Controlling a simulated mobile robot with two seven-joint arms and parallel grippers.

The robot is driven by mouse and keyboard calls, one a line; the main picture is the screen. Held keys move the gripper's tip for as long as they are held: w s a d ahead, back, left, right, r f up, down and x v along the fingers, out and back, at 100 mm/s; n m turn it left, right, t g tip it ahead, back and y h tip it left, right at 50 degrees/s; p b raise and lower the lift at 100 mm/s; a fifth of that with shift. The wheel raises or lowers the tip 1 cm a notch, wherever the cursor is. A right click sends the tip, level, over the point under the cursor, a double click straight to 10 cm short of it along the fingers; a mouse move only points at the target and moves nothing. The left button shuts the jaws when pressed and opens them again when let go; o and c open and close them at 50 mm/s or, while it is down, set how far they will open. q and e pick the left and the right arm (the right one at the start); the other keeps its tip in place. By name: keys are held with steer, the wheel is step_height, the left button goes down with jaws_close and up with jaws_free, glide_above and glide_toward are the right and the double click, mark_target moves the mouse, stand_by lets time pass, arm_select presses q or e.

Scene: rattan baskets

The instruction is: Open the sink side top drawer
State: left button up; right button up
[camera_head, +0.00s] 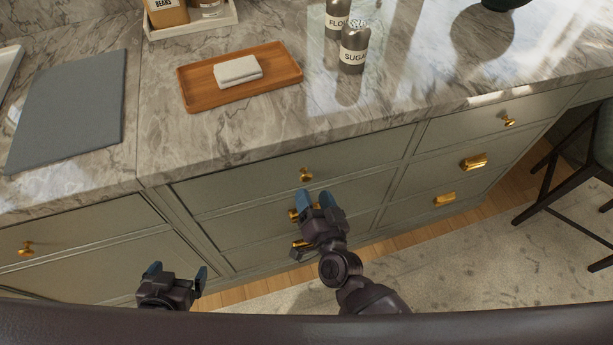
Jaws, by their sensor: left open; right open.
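Below the marble counter are several grey-green drawer fronts with brass handles. The middle column has a top drawer (350,152) with a round brass knob (305,175); it looks closed. The left column's top drawer (85,235) has a brass knob (25,249), and the right column's top drawer (480,122) has one too (509,121). No sink is visible, so I cannot tell which drawer is on the sink side. My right gripper (319,200) is open just below the middle knob, covering part of a lower brass handle. My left gripper (175,273) is open and empty, low in front of the left cabinets.
On the counter (150,110) are a wooden tray (195,98) with a folded cloth (238,70), labelled jars (353,48) and a grey mat (70,108). A dark stool (570,165) stands at the right on a rug (470,265).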

mark_target(307, 180)
steer(key=x, duration=0.5)
arm_select(q)
steer(key=shift+w+d+r, duration=0.1)
steer(key=shift+w+r, duration=0.05)
steer(key=shift+w, duration=0.3)
arm_select(e)
steer(key=shift+w+a, duration=0.15)
steer(key=shift+w, duration=0.25)
steer(key=c, duration=0.8)
jaws_close()
arm_select(q)
steer(key=shift+s+f, duration=0.35)
steer(key=shift+s, duration=0.15)
arm_select(e)
steer(key=shift+s, duration=0.15)
